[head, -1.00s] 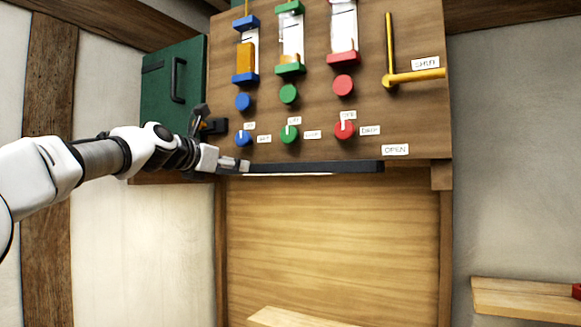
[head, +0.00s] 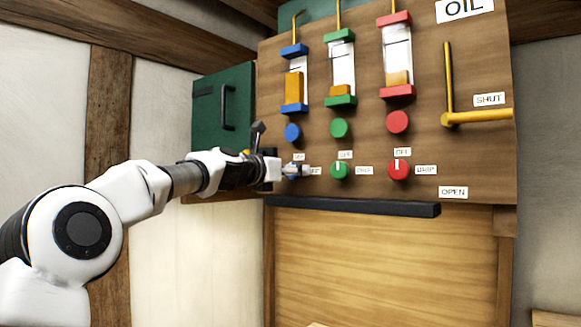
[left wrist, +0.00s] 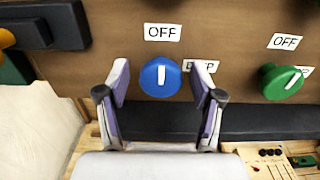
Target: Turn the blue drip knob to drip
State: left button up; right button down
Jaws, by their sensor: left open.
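The blue drip knob (left wrist: 153,82) sits on the wooden panel, with its white mark upright toward the OFF label (left wrist: 162,32). The DRIP label (left wrist: 207,66) is to its right, partly covered by a finger. My left gripper (left wrist: 160,88) is open, its two fingers on either side of the knob's lower part; I cannot tell whether they touch it. In the head view my left gripper (head: 294,170) is in front of the lower blue knob and mostly hides it. My right gripper is not in view.
A green knob (head: 340,170) and a red knob (head: 398,169) stand to the right in the same row. Upper round knobs and oil gauges are above. A black ledge (head: 350,207) runs below. A yellow lever (head: 480,118) is at the right, a green cabinet (head: 208,125) at the left.

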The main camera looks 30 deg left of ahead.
pick_arm(q)
jog(key=shift+s+a, duration=0.1)
jog(key=shift+a, duration=0.05)
jog(key=shift+s+r, duration=0.1)
jog(key=shift+s, duration=0.05)
jog(key=shift+c, duration=0.9)
jog(key=shift+s+d+r, duration=0.15)
jog(key=shift+s+d, duration=0.05)
jog(key=c, duration=0.9)
